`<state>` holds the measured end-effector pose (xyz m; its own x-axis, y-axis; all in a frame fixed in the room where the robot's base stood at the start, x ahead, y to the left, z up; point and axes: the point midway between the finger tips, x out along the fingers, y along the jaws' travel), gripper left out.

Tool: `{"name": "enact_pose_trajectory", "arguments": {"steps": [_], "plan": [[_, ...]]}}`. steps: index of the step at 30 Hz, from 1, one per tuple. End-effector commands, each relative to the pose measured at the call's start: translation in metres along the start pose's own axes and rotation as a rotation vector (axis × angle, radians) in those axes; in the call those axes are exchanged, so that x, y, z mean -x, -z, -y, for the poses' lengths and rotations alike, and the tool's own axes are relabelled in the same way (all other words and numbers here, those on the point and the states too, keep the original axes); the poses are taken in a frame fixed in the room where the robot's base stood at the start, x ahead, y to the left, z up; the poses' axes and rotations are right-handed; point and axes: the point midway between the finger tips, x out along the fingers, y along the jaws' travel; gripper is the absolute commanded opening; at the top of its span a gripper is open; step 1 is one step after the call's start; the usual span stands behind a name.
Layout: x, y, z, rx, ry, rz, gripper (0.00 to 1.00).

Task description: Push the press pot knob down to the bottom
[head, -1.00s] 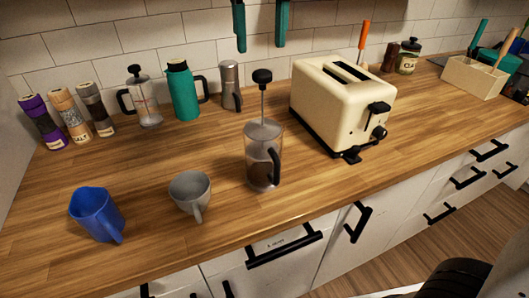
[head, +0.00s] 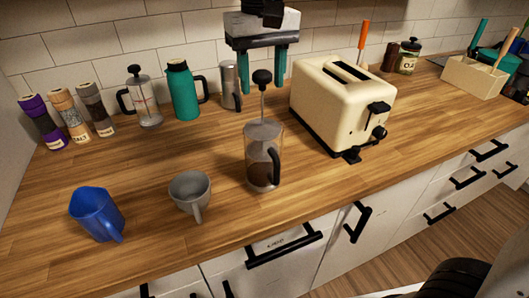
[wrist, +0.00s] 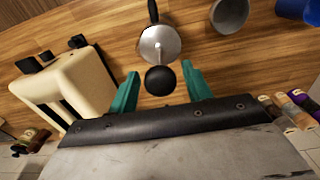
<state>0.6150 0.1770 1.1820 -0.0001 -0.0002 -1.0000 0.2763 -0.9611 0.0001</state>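The press pot (head: 262,172) stands upright on the wooden counter, a clear pot with dark liquid low inside and a black handle. Its black knob (head: 262,78) sits high on a raised metal rod (head: 262,102) above the lid. My gripper (head: 263,90) points down with its teal fingers apart, one on each side of the knob in the head view. In the wrist view the knob (wrist: 160,80) shows between the open fingers (wrist: 160,92), near their tips, with the metal lid (wrist: 160,43) beyond it. I see no finger touching the knob.
A cream toaster (head: 335,110) stands close on the right. A grey cup (head: 188,190) and a blue mug (head: 95,212) stand to the left. The front counter is mostly clear.

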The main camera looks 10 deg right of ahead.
Motion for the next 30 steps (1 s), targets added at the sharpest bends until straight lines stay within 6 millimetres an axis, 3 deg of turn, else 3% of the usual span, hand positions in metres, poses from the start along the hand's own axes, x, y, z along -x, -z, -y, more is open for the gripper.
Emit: {"name": "enact_pose_trajectory", "arguments": {"steps": [1, 3, 4, 30], "plan": [[0.000, 0.000, 0.000, 0.000, 0.000, 0.000, 0.34], [0.000, 0.000, 0.000, 0.000, 0.000, 0.000, 0.15], [0.000, 0.000, 0.000, 0.000, 0.000, 0.000, 0.10], [-0.022, 0.000, 0.000, 0.000, -0.001, 0.002, 0.10]]}}
